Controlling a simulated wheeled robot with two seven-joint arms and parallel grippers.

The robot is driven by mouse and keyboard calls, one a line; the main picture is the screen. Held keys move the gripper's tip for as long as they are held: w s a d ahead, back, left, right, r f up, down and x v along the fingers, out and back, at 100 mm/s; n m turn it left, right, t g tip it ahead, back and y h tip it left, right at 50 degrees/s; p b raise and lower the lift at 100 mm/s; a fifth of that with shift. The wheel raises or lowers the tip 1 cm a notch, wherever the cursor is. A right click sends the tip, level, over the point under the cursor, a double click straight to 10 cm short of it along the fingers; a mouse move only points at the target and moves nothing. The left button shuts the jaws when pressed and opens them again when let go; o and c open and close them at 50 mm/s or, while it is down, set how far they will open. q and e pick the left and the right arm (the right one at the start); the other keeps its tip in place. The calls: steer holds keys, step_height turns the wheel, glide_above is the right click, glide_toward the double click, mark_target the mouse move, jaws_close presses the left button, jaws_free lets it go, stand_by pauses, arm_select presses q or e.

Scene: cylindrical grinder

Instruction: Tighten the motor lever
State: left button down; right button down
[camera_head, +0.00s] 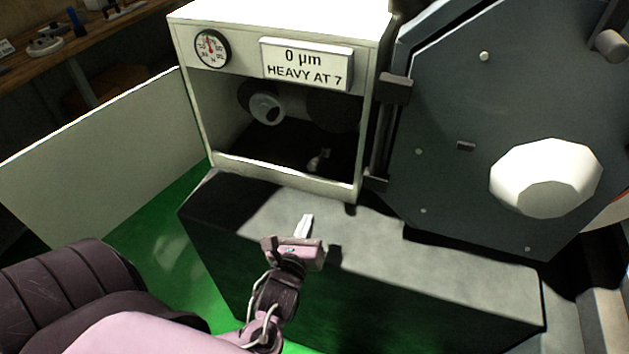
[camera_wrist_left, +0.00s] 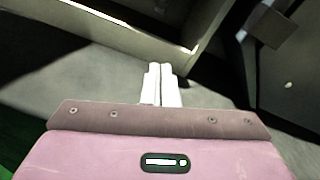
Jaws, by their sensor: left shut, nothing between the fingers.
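My left gripper (camera_head: 307,222) is over the grey top of the machine base, in front of the white cabinet (camera_head: 274,178). Its pale fingers are together and empty. They also show shut in the left wrist view (camera_wrist_left: 160,84), pointing toward the cabinet's lower front edge. Inside the cabinet's dark opening, a small pale lever-like part (camera_head: 319,160) sits low on the right; I cannot tell for certain whether it is the motor lever. A pale round part (camera_head: 266,108) sits further back. My fingers are apart from both. My right gripper is not in view.
A dial gauge (camera_head: 212,49) and a sign (camera_head: 305,64) reading "0 µm HEAVY AT 7" are on the cabinet front. A dark door panel (camera_head: 455,110) stands at the right. The grey base top (camera_head: 375,235) is clear. A workbench (camera_head: 85,42) is at the far left.

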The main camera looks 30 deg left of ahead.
mark_target(319, 160)
arm_select(q)
steer(key=p+x, duration=0.1)
steer(key=x, duration=0.8)
steer(key=shift+w+r, duration=0.1)
steer(key=shift+w, duration=0.2)
steer(key=shift+w+a+r+p, duration=0.3)
steer(key=shift+r+p, duration=0.15)
steer(key=shift+w+a+r+p, duration=0.25)
steer(key=shift+r+p, duration=0.15)
steer(key=shift+r, duration=0.1)
steer(key=shift+w+a+r, duration=0.15)
steer(key=shift+a+r, duration=0.2)
steer(key=shift+r, duration=0.3)
steer(key=shift+p, duration=0.3)
